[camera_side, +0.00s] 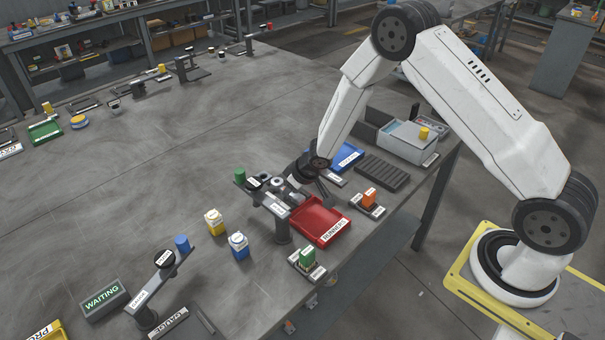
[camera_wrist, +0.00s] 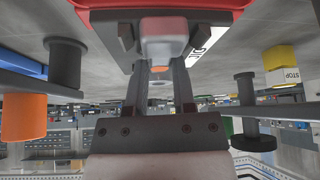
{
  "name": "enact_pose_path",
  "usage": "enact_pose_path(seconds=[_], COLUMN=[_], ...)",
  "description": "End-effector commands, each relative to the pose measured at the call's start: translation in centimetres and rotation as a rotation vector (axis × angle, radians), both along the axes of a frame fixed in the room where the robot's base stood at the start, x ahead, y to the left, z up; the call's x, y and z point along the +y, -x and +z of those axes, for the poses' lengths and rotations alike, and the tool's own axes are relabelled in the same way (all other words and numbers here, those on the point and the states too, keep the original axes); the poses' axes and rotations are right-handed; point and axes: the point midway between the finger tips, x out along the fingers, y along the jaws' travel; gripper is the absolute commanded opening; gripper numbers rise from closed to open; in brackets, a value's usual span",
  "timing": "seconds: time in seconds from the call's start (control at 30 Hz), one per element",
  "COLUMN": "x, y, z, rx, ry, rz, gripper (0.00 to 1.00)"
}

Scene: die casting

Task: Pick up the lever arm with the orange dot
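In the wrist view, a pale grey block-like part (camera_wrist: 163,40) with a small orange dot (camera_wrist: 160,69) lies ahead between my fingers. It may be the lever arm, but most of its shape is hidden. My gripper (camera_wrist: 160,60) has its two dark fingers apart, with a visible gap between them. In the side view, my gripper (camera_side: 298,180) is low over the workbench, beside a dark lever fixture (camera_side: 276,207) with a green knob (camera_side: 240,175). The fingertips are too small there to show contact, and no orange dot is visible on that fixture.
A red tray (camera_side: 320,221) is right beside the fixture. Yellow (camera_side: 214,221) and blue (camera_side: 239,245) pots stand in front.

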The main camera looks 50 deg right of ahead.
Motion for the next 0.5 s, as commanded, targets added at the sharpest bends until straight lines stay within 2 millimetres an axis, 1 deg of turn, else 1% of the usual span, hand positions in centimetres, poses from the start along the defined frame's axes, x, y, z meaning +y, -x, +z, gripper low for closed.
enact_pose_path(seconds=[0.03, 0.07, 0.5], x=[-0.01, -0.01, 0.12], y=[0.0, 0.0, -0.05], z=[0.0, 0.0, 0.09], rx=[0.0, 0.0, -0.003], ry=[0.0, 0.0, 0.0], rz=[0.0, 0.0, 0.005], gripper=[0.05, 0.0, 0.0])
